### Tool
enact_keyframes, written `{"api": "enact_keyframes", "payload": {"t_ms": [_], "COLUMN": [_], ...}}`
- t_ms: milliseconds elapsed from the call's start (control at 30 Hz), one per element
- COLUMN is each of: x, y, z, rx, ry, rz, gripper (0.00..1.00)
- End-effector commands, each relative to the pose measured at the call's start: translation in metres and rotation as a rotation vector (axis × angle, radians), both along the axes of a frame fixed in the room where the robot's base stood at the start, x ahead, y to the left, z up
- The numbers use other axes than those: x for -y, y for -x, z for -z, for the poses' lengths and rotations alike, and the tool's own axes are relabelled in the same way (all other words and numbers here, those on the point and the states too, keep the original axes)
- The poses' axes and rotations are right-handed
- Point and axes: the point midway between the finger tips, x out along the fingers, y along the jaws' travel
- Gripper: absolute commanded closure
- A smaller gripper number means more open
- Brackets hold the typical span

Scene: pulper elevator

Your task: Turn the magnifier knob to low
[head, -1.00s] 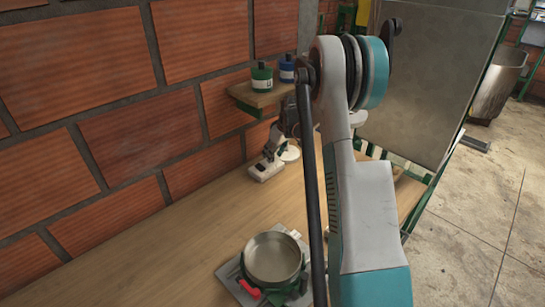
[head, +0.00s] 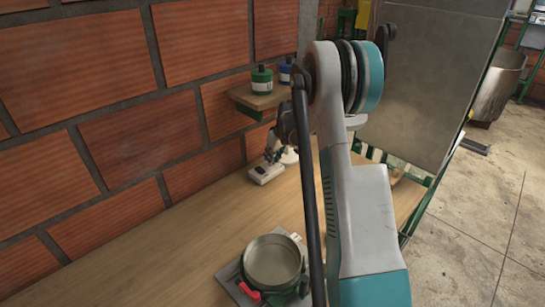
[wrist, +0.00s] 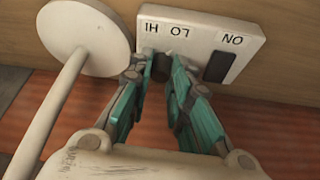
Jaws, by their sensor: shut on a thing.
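The magnifier's white base (head: 265,173) stands on the wooden bench near the brick wall in the head view. In the wrist view its panel (wrist: 218,25) appears upside down, with HI, LO and ON labels and a dark rectangular switch (wrist: 219,66) beside ON. A small dark knob (wrist: 159,68) sits by the HI and LO labels, mostly hidden by the fingers; its pointing direction cannot be told. My gripper (wrist: 160,62) is shut on the knob, a teal finger on each side. The round white magnifier head (wrist: 88,38) and its stem are left of the fingers.
A metal pan (head: 273,262) rests on a green and grey device at the bench front. A small wall shelf (head: 262,100) holds a green bottle (head: 262,79) and a blue bottle (head: 286,70) above the magnifier. The bench's left part is clear.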

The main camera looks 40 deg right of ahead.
Motion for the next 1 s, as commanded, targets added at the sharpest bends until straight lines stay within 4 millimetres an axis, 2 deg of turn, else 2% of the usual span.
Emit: {"api": "enact_keyframes", "payload": {"t_ms": [200,533,567,633,1000], "x": [-0.0011,-0.0007,-0.0007,-0.0007,-0.0008], "y": [0.0002,0.0003,0.0003,0.0003,0.001], "z": [-0.0004,-0.0001,-0.0001,-0.0001,-0.002], "rx": [0.001,0.001,0.001,0.001,0.001], "ry": [0.001,-0.001,-0.001,0.0,0.0], "rz": [0.121,0.138,0.138,0.137,0.137], "gripper": [1.0,1.0,0.77,0.61,0.61]}}
